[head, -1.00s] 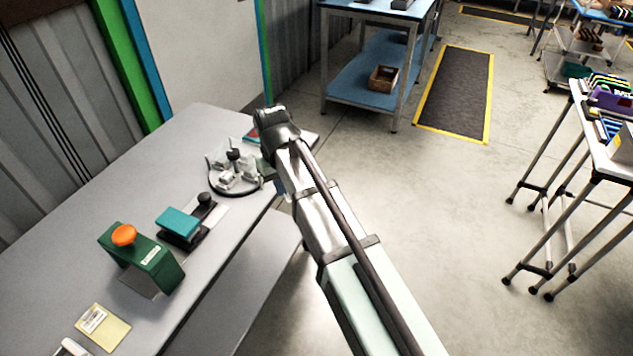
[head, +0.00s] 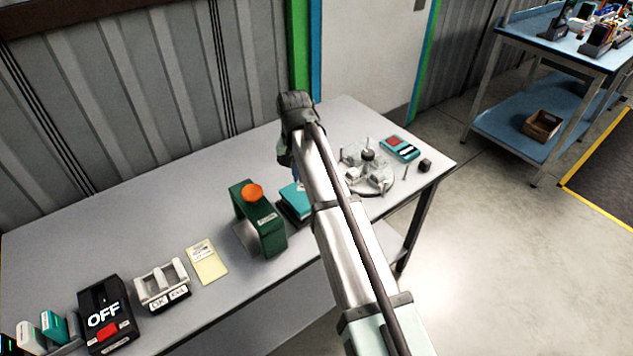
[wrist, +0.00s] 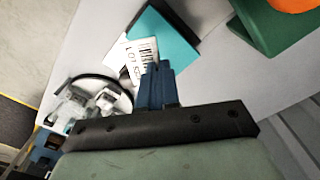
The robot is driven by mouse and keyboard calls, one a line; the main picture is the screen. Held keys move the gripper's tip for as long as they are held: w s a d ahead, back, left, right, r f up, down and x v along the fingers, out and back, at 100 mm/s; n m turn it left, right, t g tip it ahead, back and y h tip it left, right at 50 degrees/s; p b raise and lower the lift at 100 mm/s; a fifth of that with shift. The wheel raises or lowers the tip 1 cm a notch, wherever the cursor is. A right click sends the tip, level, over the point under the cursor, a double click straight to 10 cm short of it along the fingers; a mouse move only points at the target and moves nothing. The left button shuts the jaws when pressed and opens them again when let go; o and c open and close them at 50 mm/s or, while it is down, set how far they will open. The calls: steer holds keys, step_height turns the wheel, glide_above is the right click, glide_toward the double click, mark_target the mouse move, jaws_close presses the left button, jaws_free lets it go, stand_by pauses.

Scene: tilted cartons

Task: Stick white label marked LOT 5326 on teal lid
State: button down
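The teal lid (head: 294,199) tops a dark box on the table, partly hidden behind my arm in the head view. In the wrist view the teal lid (wrist: 172,40) lies just beyond my fingertips. My gripper (wrist: 160,70) has its blue fingers together on the edge of the white label (wrist: 130,58). The label carries a barcode and LOT print, its number not fully legible. It overlaps the lid's edge in the picture; I cannot tell if they touch. The head view mostly hides my gripper behind the arm.
A green block with an orange knob (head: 252,192) stands close left of the lid. A round fixture (head: 378,184) and a teal-red device (head: 400,147) are at right. A yellow pad (head: 207,264), a grey holder (head: 162,287) and a black OFF box (head: 104,315) stand at left.

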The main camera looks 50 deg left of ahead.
mark_target(297, 192)
steer(key=m, duration=0.3)
steer(key=a+m, duration=0.1)
steer(key=m, duration=0.3)
steer(key=a+m, duration=0.1)
steer(key=m, duration=0.2)
steer(key=shift+w+a+r+m, duration=0.2)
steer(key=shift+w+a+m, duration=0.05)
steer(key=shift+w+m, duration=0.1)
steer(key=shift+f, duration=0.2)
steer(key=shift+f, duration=3.1)
steer(key=shift+f, duration=0.25)
steer(key=c, duration=1.3)
jaws_free()
